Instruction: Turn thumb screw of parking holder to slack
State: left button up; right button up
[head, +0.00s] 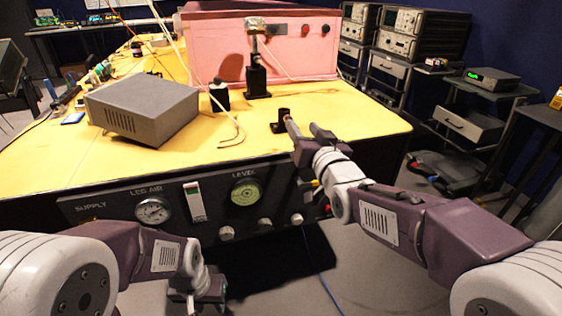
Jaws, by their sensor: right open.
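A black upright post holder (257,78) stands on the yellow tabletop in front of the pink box, with a metal-and-white fitting (256,27) above it. A small black block (282,116) sits near the table's front edge. I cannot tell which of these is the parking holder, and no thumb screw is clear at this size. My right gripper (303,124) is open at the front edge. One finger lies close beside the small block; I cannot tell whether they touch. My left gripper (197,296) hangs low in front of the table, away from both; its jaws are unclear.
A grey box (143,108) lies on the yellow table (50,152), with a small dark bottle (219,95) and a loose cable beside it. The pink foam enclosure (215,50) stands behind. A front panel (110,212) carries gauges and knobs. The tabletop at right is clear.

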jog(key=w+a+f, duration=0.1)
jog(key=w, duration=0.2)
jog(key=w+a+f+b, duration=0.1)
jog(key=w, duration=0.1)
jog(key=w+a, duration=0.1)
jog(key=w, duration=0.2)
jog(key=shift+w+a+f, duration=0.1)
jog(key=shift+w+f, duration=0.25)
jog(key=shift+f, duration=0.05)
grip_shut()
